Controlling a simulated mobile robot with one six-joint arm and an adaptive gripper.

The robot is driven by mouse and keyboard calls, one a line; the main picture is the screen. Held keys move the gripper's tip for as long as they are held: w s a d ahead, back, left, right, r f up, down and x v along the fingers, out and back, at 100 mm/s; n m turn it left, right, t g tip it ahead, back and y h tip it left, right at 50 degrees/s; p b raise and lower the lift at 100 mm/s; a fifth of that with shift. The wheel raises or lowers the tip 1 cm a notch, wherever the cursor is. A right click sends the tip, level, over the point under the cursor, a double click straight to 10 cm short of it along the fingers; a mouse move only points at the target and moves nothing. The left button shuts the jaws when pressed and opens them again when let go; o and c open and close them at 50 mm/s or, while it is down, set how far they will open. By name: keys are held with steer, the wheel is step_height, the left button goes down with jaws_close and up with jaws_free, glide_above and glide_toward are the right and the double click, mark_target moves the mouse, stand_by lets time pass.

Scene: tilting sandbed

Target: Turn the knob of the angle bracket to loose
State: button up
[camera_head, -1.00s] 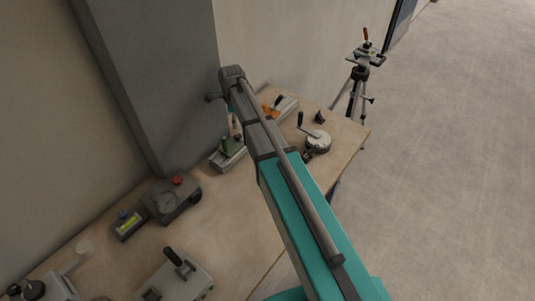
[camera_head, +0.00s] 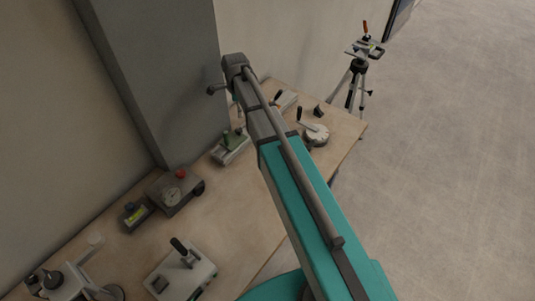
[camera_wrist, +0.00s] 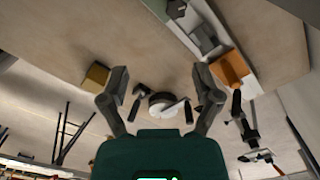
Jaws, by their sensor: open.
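In the wrist view my gripper (camera_wrist: 162,72) is open and empty, its two fingers spread apart above the bench. An orange angled block (camera_wrist: 230,68), which looks like the angle bracket, stands on a pale rail at the right, outside the right finger. A dark handle (camera_wrist: 236,103) shows close below the block; I cannot tell whether it is the bracket's knob or whether it is tight or loose. In the head view the rail (camera_head: 286,100) shows partly beside my arm. The orange block and my gripper are hidden there behind my arm.
A round disc with a crank (camera_head: 315,134) stands near the bench's right edge. A small green-topped device (camera_head: 230,147) and a gauge box (camera_head: 175,190) stand left of my arm. A grey pillar (camera_head: 155,80) rises behind the bench. A tripod (camera_head: 357,72) stands beyond it.

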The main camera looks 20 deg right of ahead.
steer(key=s+d+f+n+b, duration=0.1)
steer(key=s+d+n, duration=0.1)
steer(key=s+n, duration=0.7)
steer(key=s+d+f+n+b, duration=0.2)
steer(key=s+n, duration=0.8)
steer(key=s, duration=0.2)
steer(key=shift+d, duration=0.3)
stand_by(0.4)
